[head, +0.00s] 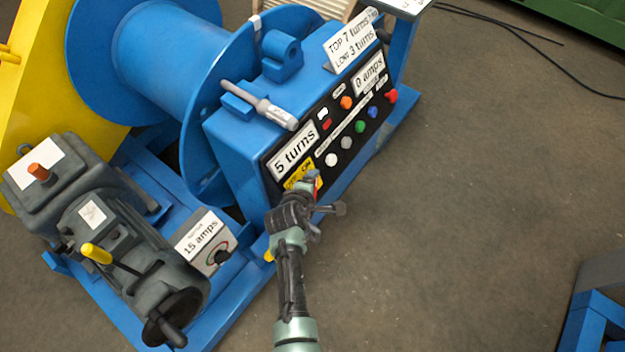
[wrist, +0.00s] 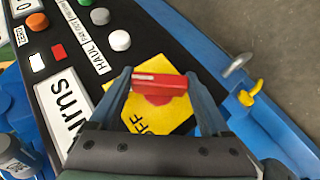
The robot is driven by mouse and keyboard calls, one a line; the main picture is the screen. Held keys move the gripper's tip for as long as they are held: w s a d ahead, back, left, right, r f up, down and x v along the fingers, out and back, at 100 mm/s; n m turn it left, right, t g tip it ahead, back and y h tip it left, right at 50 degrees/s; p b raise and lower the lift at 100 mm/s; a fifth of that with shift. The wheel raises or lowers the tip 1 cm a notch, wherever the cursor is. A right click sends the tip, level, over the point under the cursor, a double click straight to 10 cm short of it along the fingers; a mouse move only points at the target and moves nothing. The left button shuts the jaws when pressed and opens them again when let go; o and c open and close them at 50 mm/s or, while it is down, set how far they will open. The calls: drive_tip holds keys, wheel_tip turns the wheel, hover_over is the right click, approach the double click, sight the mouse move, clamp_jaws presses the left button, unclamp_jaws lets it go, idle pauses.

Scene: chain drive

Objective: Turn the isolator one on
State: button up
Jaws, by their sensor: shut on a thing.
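The isolator is a red bar handle (wrist: 158,83) on a yellow diamond plate (wrist: 148,112) at the lower end of the black control panel. The letters "FF" show on the plate below the handle in the wrist view; the other lettering there is hidden. My gripper (wrist: 160,92) is shut on the red handle, with one finger at each end of the bar. In the head view my gripper (head: 313,188) covers most of the handle, and part of the yellow plate (head: 297,178) shows to its left.
Push buttons, including a white one (head: 331,160) and a red one (head: 391,96), sit up the panel from the plate. A yellow hook (wrist: 250,93) is on the blue edge. A motor unit (head: 130,240) stands at left. Open floor (head: 480,200) lies to the right.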

drive_tip(key=shift+m+g+p, duration=0.3)
drive_tip(key=shift+g+p, duration=0.1)
drive_tip(key=shift+g, duration=0.1)
drive_tip(key=o, duration=1.2)
drive_tip(key=p+v, duration=0.3)
drive_tip(key=v, duration=1)
drive_tip(key=shift+d+p, duration=0.1)
drive_tip(key=shift+p, duration=0.2)
